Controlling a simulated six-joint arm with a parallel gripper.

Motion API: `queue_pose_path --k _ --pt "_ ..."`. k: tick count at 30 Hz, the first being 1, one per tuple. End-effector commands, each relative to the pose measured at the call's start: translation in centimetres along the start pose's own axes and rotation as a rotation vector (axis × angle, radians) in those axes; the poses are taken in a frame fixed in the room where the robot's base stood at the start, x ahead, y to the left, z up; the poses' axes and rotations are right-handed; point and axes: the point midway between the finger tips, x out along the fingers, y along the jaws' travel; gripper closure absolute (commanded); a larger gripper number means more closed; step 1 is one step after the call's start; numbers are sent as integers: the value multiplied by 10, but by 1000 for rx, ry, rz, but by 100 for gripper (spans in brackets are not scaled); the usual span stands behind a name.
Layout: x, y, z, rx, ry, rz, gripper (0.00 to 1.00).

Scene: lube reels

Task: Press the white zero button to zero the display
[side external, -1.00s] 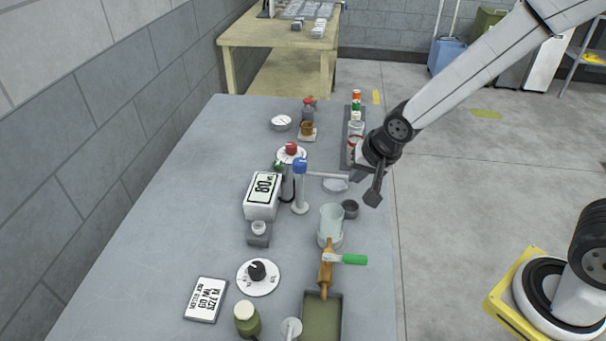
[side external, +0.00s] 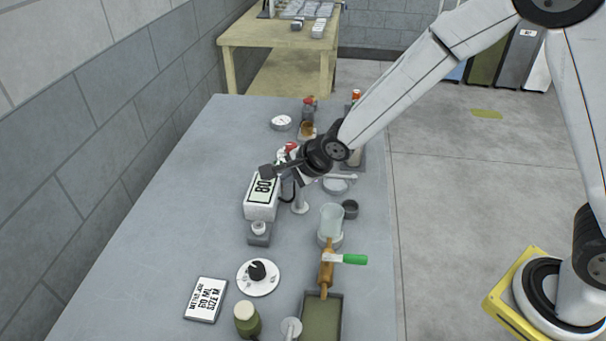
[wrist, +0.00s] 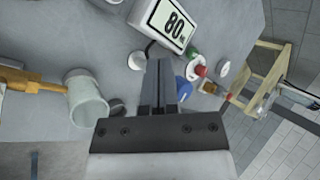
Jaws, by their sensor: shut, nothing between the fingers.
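The white box display (side external: 261,210) stands upright on the grey table and reads 80; it also shows at the top of the wrist view (wrist: 148,15). In the wrist view my closed fingers (wrist: 159,68) point toward the display.
The table's left side is clear.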

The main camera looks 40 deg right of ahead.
Motion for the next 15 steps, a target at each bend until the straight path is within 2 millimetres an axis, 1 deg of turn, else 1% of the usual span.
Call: queue_pose_path --k 1,9,15 --pt "5 -1 6 39 -11 -7 100" --pt "27 -9 35 261 -79 -43 100" --pt "37 -12 49 372 -116 -54 100"
